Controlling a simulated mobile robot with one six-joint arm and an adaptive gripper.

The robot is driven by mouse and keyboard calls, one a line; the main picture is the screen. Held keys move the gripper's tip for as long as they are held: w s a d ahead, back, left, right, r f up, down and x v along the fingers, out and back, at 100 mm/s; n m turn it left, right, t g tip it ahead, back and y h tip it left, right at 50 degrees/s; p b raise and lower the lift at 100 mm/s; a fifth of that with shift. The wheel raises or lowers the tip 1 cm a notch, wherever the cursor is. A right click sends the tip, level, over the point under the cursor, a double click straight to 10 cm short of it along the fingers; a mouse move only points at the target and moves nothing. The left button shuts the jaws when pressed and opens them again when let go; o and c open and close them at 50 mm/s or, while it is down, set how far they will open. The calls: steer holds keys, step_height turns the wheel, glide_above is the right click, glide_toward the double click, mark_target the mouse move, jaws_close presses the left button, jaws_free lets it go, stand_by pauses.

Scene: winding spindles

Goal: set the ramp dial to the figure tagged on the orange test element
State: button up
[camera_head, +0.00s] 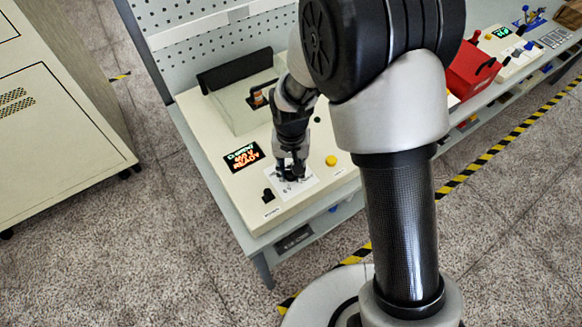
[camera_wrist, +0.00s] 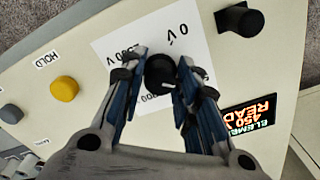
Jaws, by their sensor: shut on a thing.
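The ramp dial is a black knob (camera_wrist: 160,70) on a white printed card (camera_wrist: 112,48) on the cream tester panel. The card shows "0 V" and other figures, partly hidden by my fingers. My gripper (camera_wrist: 160,76) is shut on the dial, one finger on each side. In the head view my gripper (camera_head: 291,174) points down onto the card (camera_head: 303,186), and the knob is mostly hidden. An orange element (camera_head: 258,97) stands in the clear-walled bay behind. Its tag is not readable here.
A lit display (camera_head: 243,157) beside the card appears to read "450" and "READY" in the wrist view (camera_wrist: 258,120). A yellow HOLD button (camera_wrist: 64,88) and a black switch (camera_head: 268,195) are near the dial. A red box (camera_head: 470,72) stands farther right on the bench.

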steer(key=shift+m, duration=0.7)
steer(key=o, duration=1.1)
step_height(320, 180, up, 12)
stand_by(0.5)
